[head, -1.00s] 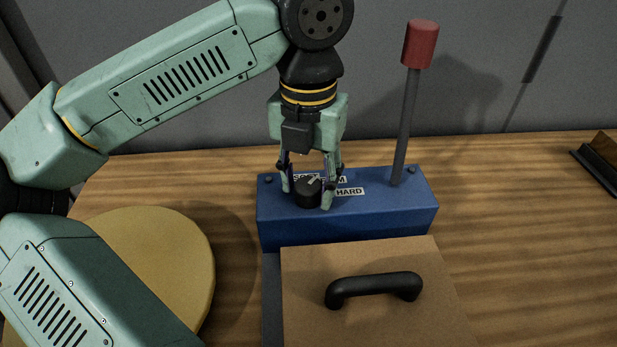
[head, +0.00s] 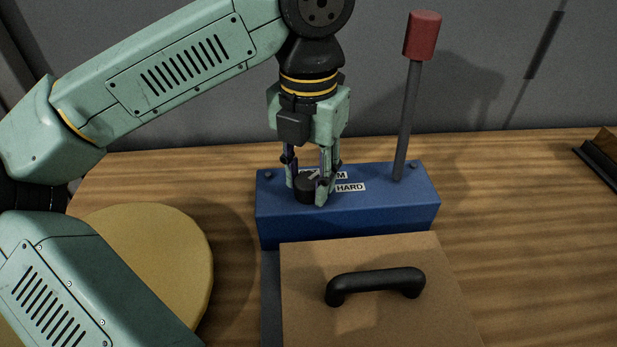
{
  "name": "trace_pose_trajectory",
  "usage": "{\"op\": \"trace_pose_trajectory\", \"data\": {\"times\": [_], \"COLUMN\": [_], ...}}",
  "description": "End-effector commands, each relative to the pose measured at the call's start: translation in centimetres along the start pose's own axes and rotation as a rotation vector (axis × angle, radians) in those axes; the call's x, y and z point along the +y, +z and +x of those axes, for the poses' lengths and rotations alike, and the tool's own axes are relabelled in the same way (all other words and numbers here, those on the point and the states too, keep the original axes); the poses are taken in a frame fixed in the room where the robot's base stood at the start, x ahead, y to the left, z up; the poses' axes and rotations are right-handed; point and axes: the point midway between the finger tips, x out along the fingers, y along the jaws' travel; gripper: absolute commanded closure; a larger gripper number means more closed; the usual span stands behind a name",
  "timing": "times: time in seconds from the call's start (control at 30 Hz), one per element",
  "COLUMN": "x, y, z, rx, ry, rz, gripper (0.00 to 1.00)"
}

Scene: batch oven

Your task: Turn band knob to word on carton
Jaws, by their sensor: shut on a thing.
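The band knob (head: 306,190) is a black round knob with a pale pointer mark, on top of the blue box (head: 345,227). My gripper (head: 309,190) points down from above and is shut on the knob, a finger on either side. White word labels lie behind and right of the knob. One reads HARD (head: 350,187); another, partly hidden by my fingers, ends in M (head: 335,175). The knob's pointer is partly covered, so I cannot tell which word it points to. No carton with a readable word shows.
A grey lever with a red grip (head: 422,36) rises from the box's right side. A brown board with a black handle (head: 375,284) lies in front. A round yellow disc (head: 160,260) is at left, partly behind my arm. A dark object (head: 600,160) stands at the right edge.

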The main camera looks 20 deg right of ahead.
Motion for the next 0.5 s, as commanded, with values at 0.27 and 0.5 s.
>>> {"op": "trace_pose_trajectory", "data": {"times": [0.27,0.5], "x": [0.01,0.00], "y": [0.02,0.04], "z": [0.20,0.07], "rx": [-0.001,-0.003], "ry": [0.001,0.001], "rz": [0.219,0.397], "gripper": [0.94,0.94]}}
